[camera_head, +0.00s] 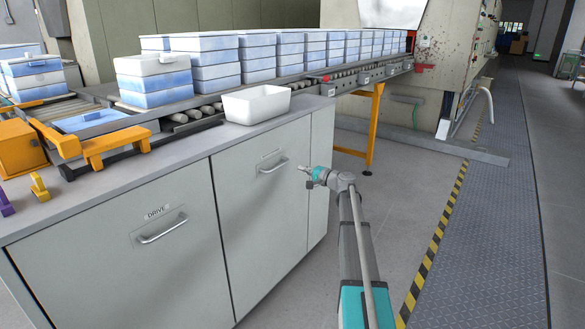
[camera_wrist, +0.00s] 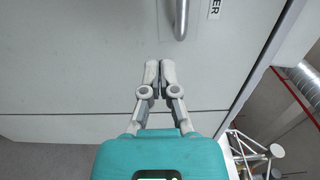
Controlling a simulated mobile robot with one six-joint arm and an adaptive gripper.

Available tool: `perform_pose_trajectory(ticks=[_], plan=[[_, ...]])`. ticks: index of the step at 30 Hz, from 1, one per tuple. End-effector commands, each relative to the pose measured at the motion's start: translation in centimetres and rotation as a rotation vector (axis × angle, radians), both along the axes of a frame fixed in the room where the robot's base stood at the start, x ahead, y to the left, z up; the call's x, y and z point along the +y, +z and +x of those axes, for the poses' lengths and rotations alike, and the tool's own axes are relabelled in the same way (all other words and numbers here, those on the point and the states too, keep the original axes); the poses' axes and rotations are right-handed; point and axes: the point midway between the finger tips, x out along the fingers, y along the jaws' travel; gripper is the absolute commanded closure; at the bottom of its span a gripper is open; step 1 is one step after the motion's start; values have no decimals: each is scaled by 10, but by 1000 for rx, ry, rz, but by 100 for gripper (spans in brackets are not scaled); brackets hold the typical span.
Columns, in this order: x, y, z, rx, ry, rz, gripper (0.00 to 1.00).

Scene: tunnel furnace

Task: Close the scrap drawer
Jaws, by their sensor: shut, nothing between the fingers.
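A grey cabinet has two flat fronts, each with a bar handle. The left front (camera_head: 175,270) reads "DRIVE", its end unclear. The right front (camera_head: 250,235) has a label too small to read and a handle (camera_head: 273,164). Both fronts look about flush; no drawer interior shows. I cannot tell which is the scrap drawer. My gripper (camera_head: 302,169) is to the right of the right front's handle. In the wrist view my gripper (camera_wrist: 158,65) is shut and empty, before a pale panel (camera_wrist: 80,70) with a handle (camera_wrist: 181,18) and a partly cut-off label (camera_wrist: 214,9) beyond the fingertips.
A white open bin (camera_head: 257,105) stands on the cabinet top. Blue and white boxes (camera_head: 155,80) stack along a roller conveyor behind. An orange post (camera_head: 374,125) supports the conveyor. Open grey floor (camera_head: 420,185) lies right of the cabinet, up to a yellow-black striped edge (camera_head: 440,240).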

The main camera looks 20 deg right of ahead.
Motion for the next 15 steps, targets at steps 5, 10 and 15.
perform_pose_trajectory(ticks=[5,10,15], plan=[[-14,0,-29,1,-1,0,100],[-23,0,-46,1,0,0,100],[-27,0,-54,1,1,0,100]])
